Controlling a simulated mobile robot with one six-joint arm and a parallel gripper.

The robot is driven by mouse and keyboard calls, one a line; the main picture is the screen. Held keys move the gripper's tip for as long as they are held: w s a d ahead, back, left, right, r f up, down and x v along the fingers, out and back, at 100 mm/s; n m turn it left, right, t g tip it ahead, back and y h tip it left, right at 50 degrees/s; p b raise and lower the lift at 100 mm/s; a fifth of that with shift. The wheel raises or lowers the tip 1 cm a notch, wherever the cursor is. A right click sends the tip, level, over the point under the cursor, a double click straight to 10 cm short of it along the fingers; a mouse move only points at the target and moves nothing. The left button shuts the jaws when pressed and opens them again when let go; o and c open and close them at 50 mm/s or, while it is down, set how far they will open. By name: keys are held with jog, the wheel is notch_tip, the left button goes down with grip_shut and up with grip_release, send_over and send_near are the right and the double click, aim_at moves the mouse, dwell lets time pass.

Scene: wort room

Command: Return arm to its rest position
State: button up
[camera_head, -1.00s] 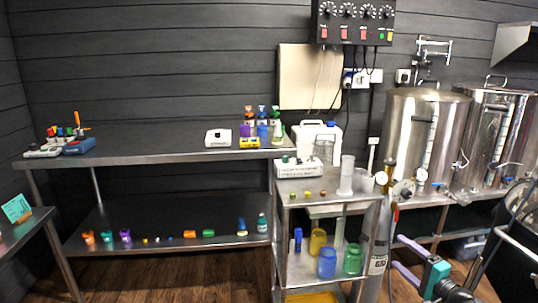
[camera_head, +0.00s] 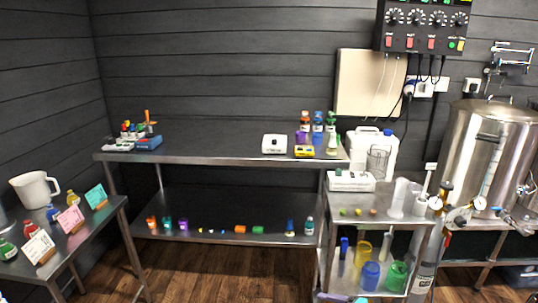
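Only a small purple and teal piece of what looks like my arm shows at the bottom edge of the head view, in front of the steel cart (camera_head: 385,217). My gripper is not in view, so its fingers and anything in them cannot be seen. The long steel workbench (camera_head: 215,157) stands ahead, apart from the visible piece of arm.
A side table (camera_head: 90,232) at left bears a white jug (camera_head: 34,189), bottles and cards. The cart holds cylinders, a blue jar (camera_head: 370,276) and a green jar (camera_head: 397,276). A steel kettle (camera_head: 490,150) stands at right. Wood floor (camera_head: 215,275) is open at front centre.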

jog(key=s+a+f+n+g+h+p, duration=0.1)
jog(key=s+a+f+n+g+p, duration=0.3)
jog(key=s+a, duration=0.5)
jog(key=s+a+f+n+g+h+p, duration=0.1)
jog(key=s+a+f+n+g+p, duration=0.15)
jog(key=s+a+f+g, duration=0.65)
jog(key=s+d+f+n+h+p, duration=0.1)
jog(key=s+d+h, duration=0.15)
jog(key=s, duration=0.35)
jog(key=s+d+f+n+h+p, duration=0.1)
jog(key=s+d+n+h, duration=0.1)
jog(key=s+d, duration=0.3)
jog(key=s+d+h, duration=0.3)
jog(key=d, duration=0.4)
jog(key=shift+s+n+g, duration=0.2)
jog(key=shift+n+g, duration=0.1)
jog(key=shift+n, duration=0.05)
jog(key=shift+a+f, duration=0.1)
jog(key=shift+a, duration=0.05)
